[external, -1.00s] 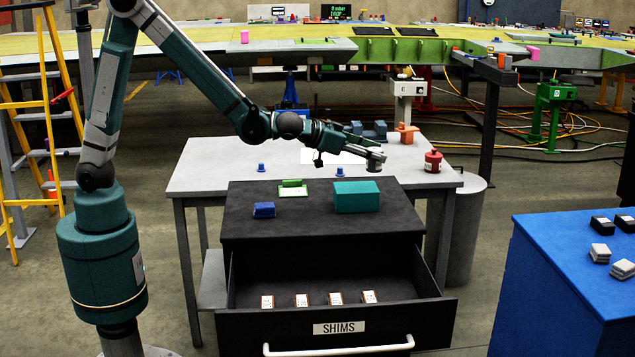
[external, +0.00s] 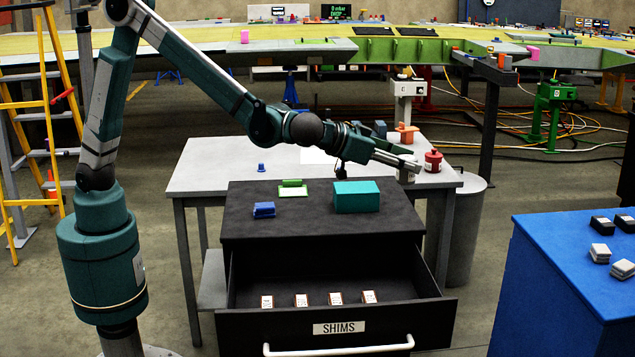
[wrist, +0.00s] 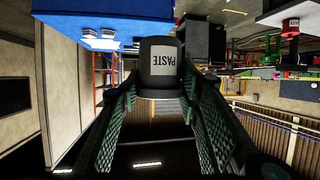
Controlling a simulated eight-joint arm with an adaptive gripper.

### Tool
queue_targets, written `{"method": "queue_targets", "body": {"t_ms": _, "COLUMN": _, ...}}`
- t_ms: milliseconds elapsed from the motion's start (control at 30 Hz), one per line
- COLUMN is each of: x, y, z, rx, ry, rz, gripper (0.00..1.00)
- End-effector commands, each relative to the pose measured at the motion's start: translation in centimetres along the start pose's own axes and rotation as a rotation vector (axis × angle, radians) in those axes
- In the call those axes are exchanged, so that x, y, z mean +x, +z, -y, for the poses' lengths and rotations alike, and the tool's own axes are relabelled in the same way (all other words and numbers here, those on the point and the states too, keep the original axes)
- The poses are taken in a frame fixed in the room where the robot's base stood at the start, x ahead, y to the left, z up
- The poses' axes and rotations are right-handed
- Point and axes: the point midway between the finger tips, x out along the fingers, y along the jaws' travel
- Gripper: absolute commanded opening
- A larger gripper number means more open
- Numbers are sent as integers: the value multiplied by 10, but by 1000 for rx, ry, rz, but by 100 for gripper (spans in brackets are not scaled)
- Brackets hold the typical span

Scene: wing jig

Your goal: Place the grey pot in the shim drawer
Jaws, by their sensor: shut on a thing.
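My gripper (external: 408,164) is shut on the grey pot (wrist: 160,68), which bears a PASTE label and sits between the fingertips in the wrist view. In the external view the pot (external: 407,175) is small and partly covered by the fingers, held in the air right of the teal box. The shim drawer (external: 250,327) is pulled open below and in front of the gripper. Several small orange and white boxes (external: 335,298) stand in a row near its front. The rest of the drawer floor is bare.
A red pot (external: 433,161) stands on the grey table (external: 205,178) behind. A blue cabinet (external: 565,265) stands at the right.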

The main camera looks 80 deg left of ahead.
Motion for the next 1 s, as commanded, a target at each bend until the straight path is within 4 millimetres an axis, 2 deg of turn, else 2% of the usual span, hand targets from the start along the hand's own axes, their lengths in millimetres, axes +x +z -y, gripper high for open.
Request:
{"method": "queue_targets", "body": {"t_ms": 100, "x": -8, "y": -4, "z": -24, "rx": 3, "ry": 10, "rz": 0, "gripper": 20}}
{"method": "queue_targets", "body": {"t_ms": 533, "x": -31, "y": -12, "z": -80, "rx": 13, "ry": 33, "rz": 0, "gripper": 20}}
{"method": "queue_targets", "body": {"t_ms": 767, "x": -19, "y": 14, "z": -77, "rx": 12, "ry": 30, "rz": 0, "gripper": 20}}
{"method": "queue_targets", "body": {"t_ms": 1000, "x": -4, "y": 49, "z": -77, "rx": 12, "ry": 30, "rz": 0, "gripper": 20}}
